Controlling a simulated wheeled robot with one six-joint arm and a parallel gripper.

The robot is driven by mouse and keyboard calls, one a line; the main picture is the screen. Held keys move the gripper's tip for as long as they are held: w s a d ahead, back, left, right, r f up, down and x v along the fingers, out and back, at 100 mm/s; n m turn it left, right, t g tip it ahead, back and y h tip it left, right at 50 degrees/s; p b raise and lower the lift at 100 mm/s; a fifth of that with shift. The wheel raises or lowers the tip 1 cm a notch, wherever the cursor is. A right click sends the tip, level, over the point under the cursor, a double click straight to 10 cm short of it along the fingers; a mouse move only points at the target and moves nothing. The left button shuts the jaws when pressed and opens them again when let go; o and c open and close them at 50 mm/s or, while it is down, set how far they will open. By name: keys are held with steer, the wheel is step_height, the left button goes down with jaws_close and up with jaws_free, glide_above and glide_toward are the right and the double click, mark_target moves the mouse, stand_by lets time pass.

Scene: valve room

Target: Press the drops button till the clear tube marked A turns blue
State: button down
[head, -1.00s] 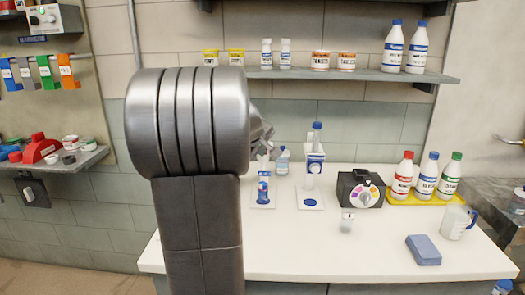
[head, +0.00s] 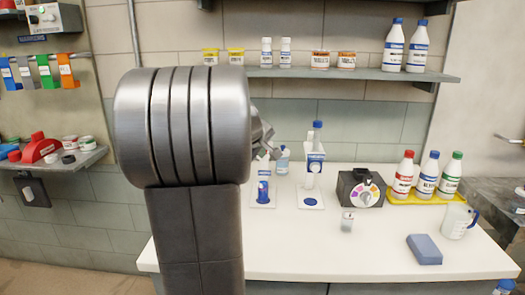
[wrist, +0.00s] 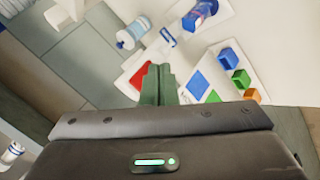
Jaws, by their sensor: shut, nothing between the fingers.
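A dispenser stand (head: 314,168) with a blue-capped clear bottle is on the white counter in the head view. A round blue button (head: 311,202) is on its white base; its label is too small to read. Left of it, a small blue and white upright piece (head: 263,189) stands on a white plate. A small clear vessel (head: 347,222) with a white label stands in front; I cannot tell which piece is tube A. My gripper (wrist: 158,84) is shut and empty in the wrist view, over coloured squares. In the head view my arm hides most of it.
A black dial box (head: 360,188), a yellow tray (head: 412,199) of capped bottles, a blue block (head: 424,249) and a jug (head: 458,222) stand to the right. A shelf (head: 350,74) with jars runs above. The counter's front middle is clear.

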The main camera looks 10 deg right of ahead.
steer(key=shift+s+a+b, duration=0.25)
steer(key=shift+s, duration=0.55)
steer(key=shift+s+a+b, duration=0.2)
steer(key=shift+s+b, duration=0.1)
steer(key=shift+s, duration=0.55)
steer(key=shift+s+a+b, duration=0.25)
steer(key=shift+s, duration=0.55)
steer(key=s, duration=0.2)
steer(key=s+a+b, duration=0.1)
steer(key=shift+s, duration=0.35)
steer(key=shift+w, duration=0.1)
